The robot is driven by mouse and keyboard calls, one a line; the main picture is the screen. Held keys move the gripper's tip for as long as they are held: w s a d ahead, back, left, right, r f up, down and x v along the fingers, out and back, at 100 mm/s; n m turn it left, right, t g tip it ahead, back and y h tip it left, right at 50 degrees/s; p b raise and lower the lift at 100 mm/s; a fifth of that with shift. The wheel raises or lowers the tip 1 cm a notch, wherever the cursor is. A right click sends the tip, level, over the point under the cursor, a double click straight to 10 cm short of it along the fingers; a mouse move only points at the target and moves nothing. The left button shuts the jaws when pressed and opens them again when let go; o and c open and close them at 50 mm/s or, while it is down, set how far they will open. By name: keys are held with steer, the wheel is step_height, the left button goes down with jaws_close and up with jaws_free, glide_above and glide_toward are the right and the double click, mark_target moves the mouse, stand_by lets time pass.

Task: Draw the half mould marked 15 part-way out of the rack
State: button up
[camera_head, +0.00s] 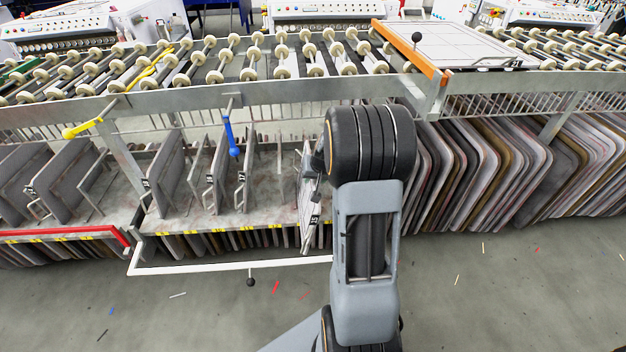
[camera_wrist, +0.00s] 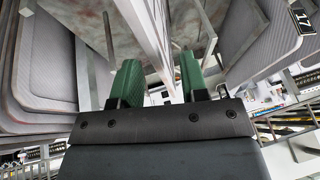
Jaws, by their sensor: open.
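The half mould (camera_head: 308,205) with a dark label that seems to read 15 stands upright in the rack, just left of my arm in the head view. Its front part juts out past the front of the neighbouring moulds. In the wrist view a thin pale plate edge (camera_wrist: 150,32), likely the same mould, runs down between my green fingers. My gripper (camera_wrist: 159,78) is open, with one finger on each side of this edge and gaps showing. In the head view my arm hides most of the gripper and the mould's right side.
A mould marked 17 (camera_wrist: 262,45) stands close by in the wrist view. Other grey moulds (camera_head: 165,180) stand to the left, and packed plates (camera_head: 480,175) fill the right. A white bar (camera_head: 230,268) runs along the rack front. The floor (camera_head: 500,290) in front is mostly clear.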

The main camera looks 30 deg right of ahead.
steer(key=p+v, duration=0.2)
steer(key=v, duration=0.7)
steer(key=shift+r, duration=0.15)
steer(key=shift+s, duration=0.1)
steer(key=s+a+r+n+p, duration=0.2)
steer(key=s+a+r+p, duration=0.3)
steer(key=r, duration=0.4)
steer(key=s+a+r+n+g+p, duration=0.1)
steer(key=s+a+r+n+p, duration=0.1)
steer(key=s+a+r+p, duration=0.3)
steer(key=s+a+r+n+p, duration=0.2)
steer(key=s+a+r+p, duration=0.2)
steer(key=a+r+p, duration=0.6)
steer(key=p+v, duration=0.2)
steer(key=v, duration=0.1)
steer(key=shift+r, duration=0.45)
